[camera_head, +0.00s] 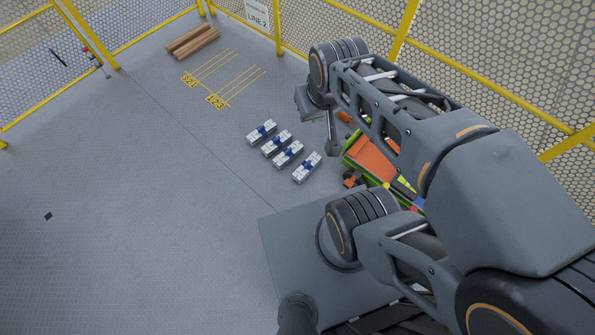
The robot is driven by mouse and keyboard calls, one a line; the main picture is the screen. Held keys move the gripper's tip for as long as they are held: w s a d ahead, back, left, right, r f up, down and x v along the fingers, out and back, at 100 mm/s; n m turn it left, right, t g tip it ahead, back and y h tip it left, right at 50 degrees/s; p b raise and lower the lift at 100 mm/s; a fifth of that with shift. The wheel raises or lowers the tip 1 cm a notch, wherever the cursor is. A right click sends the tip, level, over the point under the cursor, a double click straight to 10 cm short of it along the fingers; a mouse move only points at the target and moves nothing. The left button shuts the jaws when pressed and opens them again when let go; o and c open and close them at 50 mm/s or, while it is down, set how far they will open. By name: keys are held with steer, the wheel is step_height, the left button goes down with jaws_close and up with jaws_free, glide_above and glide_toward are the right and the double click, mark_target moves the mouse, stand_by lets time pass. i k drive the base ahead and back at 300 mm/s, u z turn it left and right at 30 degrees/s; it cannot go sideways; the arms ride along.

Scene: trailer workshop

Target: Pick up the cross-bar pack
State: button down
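Several pale packs with blue bands lie in a slanting row on the grey floor, near the middle of the camera_head view. They are a far-left pack (262,132), two middle packs (275,144) (288,155) and a nearest pack (307,168). They look alike, and I cannot tell which of them, if any, is the cross-bar pack. The end of my arm with my gripper (331,135) hangs to the upper right of the row, apart from the packs in the picture. Its fingers are too small and partly hidden by the arm, so their opening does not show.
An orange and green object (371,154) stands right of the packs, partly behind my arm. Brown timber beams (193,42) lie at the back, near yellow floor markings (225,80). Yellow-framed mesh fencing (470,68) bounds the area. The left floor is mostly clear.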

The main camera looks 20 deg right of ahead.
mark_target(276, 143)
steer(key=u, duration=1)
steer(key=i, duration=4.3)
steer(key=z, duration=4.65)
steer(key=i, duration=0.5)
steer(key=u, duration=0.1)
